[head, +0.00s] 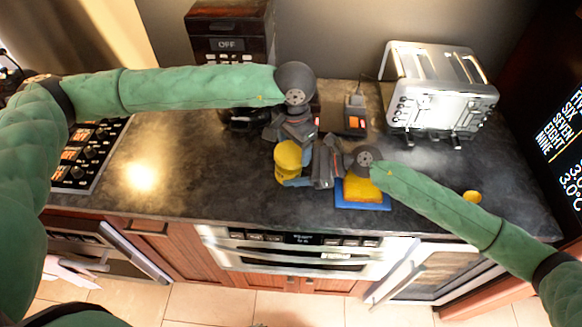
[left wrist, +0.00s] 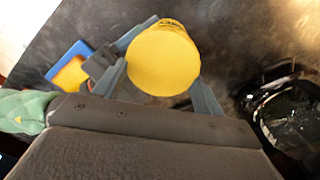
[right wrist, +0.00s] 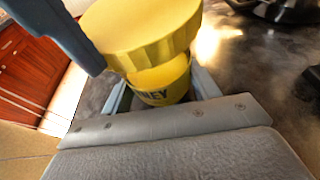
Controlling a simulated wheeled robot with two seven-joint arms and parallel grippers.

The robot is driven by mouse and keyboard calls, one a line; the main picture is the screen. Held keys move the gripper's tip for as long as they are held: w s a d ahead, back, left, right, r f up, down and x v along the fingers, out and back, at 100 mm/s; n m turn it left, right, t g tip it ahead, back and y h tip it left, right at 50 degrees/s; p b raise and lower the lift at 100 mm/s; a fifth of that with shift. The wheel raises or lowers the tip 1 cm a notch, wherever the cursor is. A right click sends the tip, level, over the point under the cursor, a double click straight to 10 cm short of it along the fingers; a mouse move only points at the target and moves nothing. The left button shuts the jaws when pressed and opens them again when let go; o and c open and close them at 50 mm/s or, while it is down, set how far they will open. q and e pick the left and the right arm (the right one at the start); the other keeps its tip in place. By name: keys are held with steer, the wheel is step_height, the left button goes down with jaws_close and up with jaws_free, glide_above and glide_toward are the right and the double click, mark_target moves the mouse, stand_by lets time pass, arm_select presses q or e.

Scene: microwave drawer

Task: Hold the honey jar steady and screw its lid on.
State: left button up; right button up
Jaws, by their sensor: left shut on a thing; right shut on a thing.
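The yellow honey jar (head: 286,178) stands upright near the middle of the counter; its label shows in the right wrist view (right wrist: 158,95). The yellow ribbed lid (head: 289,152) is on top of the jar's mouth; I cannot tell how far it is threaded. My left gripper (left wrist: 162,85) is shut on the lid, one finger on each side of it. My right gripper (right wrist: 160,88) is shut around the jar's body below the lid. The lid hides the jar in the left wrist view.
A blue board (head: 362,206) with a yellow block (head: 362,190) lies right of the jar, under my right wrist. A toaster (head: 440,95) stands at the back right. A small yellow round thing (head: 472,197) lies on the right.

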arm_select(q)
steer(key=shift+w+a+f+m, duration=0.1)
steer(key=shift+w+a+m, duration=0.1)
steer(key=shift+m, duration=1)
steer(key=shift+w+a+m, duration=0.15)
steer(key=shift+m, duration=1.05)
steer(key=o, duration=1)
steer(key=shift+s+d, duration=0.1)
steer(key=shift+d, duration=0.05)
steer(key=n, duration=0.6)
steer(key=shift+s, duration=0.1)
steer(key=n, duration=0.7)
steer(key=shift+d+n, duration=0.1)
steer(key=shift+n, duration=0.2)
